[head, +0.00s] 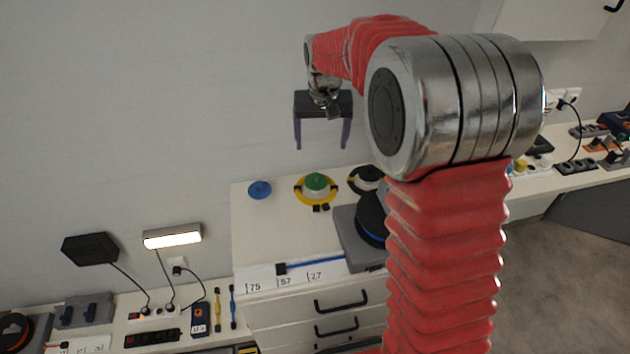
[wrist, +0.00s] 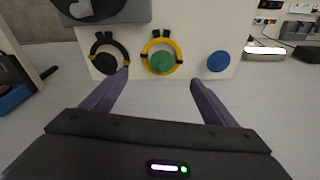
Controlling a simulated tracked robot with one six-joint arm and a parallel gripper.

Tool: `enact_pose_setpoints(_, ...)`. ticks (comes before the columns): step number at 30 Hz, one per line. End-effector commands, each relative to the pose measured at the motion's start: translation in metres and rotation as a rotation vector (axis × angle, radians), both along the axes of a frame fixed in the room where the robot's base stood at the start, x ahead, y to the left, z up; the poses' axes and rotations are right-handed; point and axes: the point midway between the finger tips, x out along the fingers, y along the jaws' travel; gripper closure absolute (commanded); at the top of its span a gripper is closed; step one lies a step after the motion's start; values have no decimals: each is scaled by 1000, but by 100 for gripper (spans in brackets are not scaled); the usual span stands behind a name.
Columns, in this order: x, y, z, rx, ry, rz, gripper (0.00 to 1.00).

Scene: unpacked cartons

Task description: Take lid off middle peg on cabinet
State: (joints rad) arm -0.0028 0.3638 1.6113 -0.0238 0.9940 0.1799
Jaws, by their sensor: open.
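Three round pieces stand in a row on the cabinet top (head: 262,235). The middle one is a green lid (head: 316,182) inside a yellow ring (head: 301,194). In the wrist view the green lid (wrist: 160,63) lies between my fingertips in the picture. A blue disc (head: 260,190) is left of it in the head view, and a dark disc in a black ring (wrist: 122,48) is on its other side. My gripper (head: 322,147) is open and empty, fingers down, above and apart from the row. Any peg under the green lid is hidden.
A grey unit with a dark round part (head: 348,232) stands on the cabinet, partly behind my arm. A number strip (head: 300,276) runs along the front edge. A lit lamp (head: 172,236) and a black panel (head: 90,248) are at left. The air around my gripper is clear.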

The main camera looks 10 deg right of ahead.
Motion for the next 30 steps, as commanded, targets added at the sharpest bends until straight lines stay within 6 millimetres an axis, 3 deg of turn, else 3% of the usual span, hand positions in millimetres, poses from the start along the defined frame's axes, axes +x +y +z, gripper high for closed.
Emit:
enact_pose_setpoints(6,31,0,-37,0,37,-19,20)
enact_pose_setpoints(10,42,0,-51,0,49,-25,20)
enact_pose_setpoints(25,46,0,-59,0,54,-30,20)
enact_pose_setpoints(30,47,-1,-75,1,57,-30,20)
